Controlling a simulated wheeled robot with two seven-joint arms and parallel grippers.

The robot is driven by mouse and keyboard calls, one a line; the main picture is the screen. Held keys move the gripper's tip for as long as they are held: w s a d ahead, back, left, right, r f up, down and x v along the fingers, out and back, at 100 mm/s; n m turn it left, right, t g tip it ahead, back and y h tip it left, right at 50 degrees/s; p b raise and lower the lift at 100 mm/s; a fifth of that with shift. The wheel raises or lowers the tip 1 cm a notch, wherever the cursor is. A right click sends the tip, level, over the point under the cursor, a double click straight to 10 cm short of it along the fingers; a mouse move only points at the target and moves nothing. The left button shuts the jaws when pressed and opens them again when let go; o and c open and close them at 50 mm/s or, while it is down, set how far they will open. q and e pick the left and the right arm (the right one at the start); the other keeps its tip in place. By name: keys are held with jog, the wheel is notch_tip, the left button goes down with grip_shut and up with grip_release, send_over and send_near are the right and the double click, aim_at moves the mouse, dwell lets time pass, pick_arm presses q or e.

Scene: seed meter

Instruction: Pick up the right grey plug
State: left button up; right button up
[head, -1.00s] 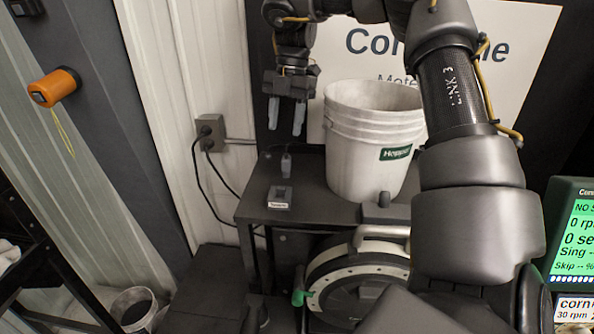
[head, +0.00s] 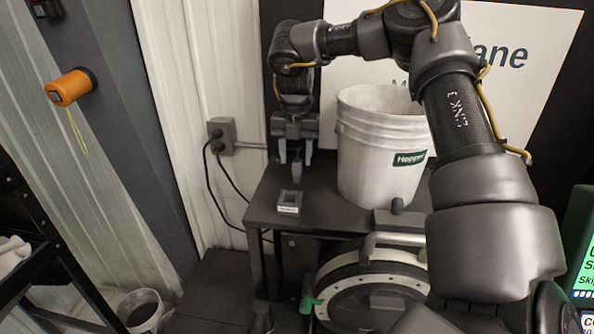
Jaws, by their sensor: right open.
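A small dark grey plug (head: 296,173) stands upright on the black table (head: 325,222), left of the white bucket. My right gripper (head: 295,157) points down over it from behind. Its two light grey fingers are open, one on each side of the plug's upper part, with gaps that look clear. Whether either finger touches it cannot be told. A second grey knob-like piece (head: 397,206) sits on a block in front of the bucket. My left gripper is not in view.
A white bucket (head: 375,150) stands close right of the gripper. A small labelled block (head: 289,201) lies in front of the plug. A wall outlet (head: 222,135) with black cords is at left. A round meter (head: 340,290) sits below the table top.

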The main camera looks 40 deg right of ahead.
aim_at(297, 163)
jog(key=shift+s+f+p, duration=0.15)
jog(key=shift+f+p, duration=0.05)
jog(key=shift+p, duration=0.1)
jog(key=f+p, duration=0.2)
jog(key=f, duration=0.2)
jog(key=shift+d+f, duration=0.2)
jog(key=shift+f, duration=0.2)
jog(key=shift+a, duration=0.1)
jog(key=shift+r, duration=0.1)
jog(key=shift+c, duration=1)
grip_shut()
